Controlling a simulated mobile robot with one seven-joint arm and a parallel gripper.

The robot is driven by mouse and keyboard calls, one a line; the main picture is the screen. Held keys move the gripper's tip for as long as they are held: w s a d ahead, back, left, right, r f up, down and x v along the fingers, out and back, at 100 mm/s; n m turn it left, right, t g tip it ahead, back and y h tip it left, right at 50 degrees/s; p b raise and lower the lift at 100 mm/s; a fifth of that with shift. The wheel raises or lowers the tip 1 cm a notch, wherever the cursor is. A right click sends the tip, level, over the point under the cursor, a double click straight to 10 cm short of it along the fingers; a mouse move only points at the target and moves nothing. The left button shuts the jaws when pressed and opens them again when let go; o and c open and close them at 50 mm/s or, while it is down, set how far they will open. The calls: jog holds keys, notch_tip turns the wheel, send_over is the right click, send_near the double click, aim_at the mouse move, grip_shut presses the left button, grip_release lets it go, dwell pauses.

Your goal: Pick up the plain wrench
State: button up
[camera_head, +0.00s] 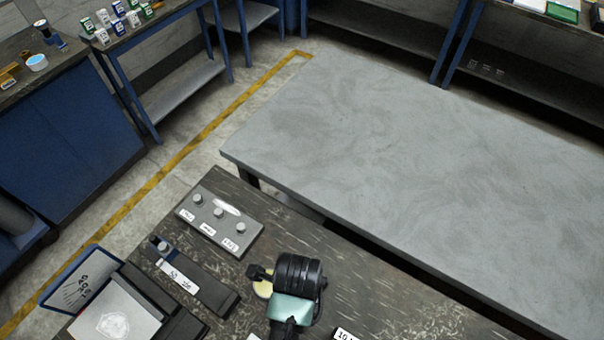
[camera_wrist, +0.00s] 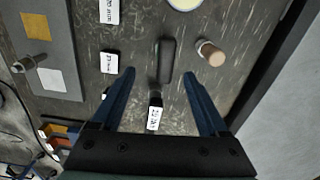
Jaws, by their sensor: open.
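My gripper (camera_wrist: 158,72) is open in the wrist view, its two blue fingers spread over the dark, scratched tabletop. A dark, long, narrow object (camera_wrist: 166,60) lies between and just beyond the fingertips, with clear gaps on both sides. A white label (camera_wrist: 153,118) shows at its near end, between the fingers. I cannot tell for sure whether this object is the plain wrench. No other clear wrench shows. In the head view my arm's end hangs over the table at the bottom centre, and the fingertips are hidden there.
A tan-topped cylinder (camera_wrist: 210,52) stands close to the right finger. A pale round dish (camera_wrist: 185,3) is at the top. A grey plate (camera_wrist: 50,50) with a metal post lies left. In the head view, a knobbed grey block (camera_head: 216,222) is nearby; a bare grey table (camera_head: 400,150) lies beyond.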

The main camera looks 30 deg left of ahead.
jog(key=f, duration=0.7)
jog(key=w+f+p, duration=0.1)
jog(key=f, duration=0.2)
jog(key=shift+d+f, duration=0.1)
jog(key=shift+f, duration=0.2)
jog(key=shift+c, duration=0.3)
grip_shut()
